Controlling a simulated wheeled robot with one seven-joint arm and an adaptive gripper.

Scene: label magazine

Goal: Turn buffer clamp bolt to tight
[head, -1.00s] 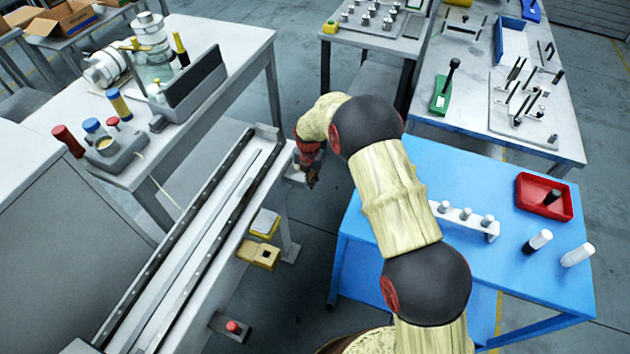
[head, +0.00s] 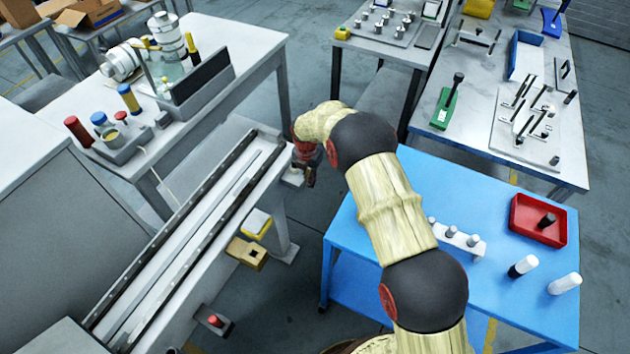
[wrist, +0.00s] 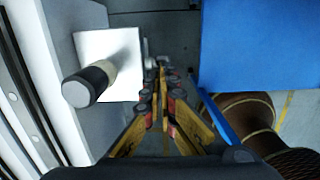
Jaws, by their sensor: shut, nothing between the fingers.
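In the head view a small white plate (head: 293,178) shows beside my gripper; the knob is not clear there.
The rail bench (head: 190,240) lies left, with a yellow block (head: 247,252) and a red button (head: 215,320) along its side. The blue table (head: 490,220) at right holds a red tray (head: 515,220) and white cylinders. Open floor lies between them.

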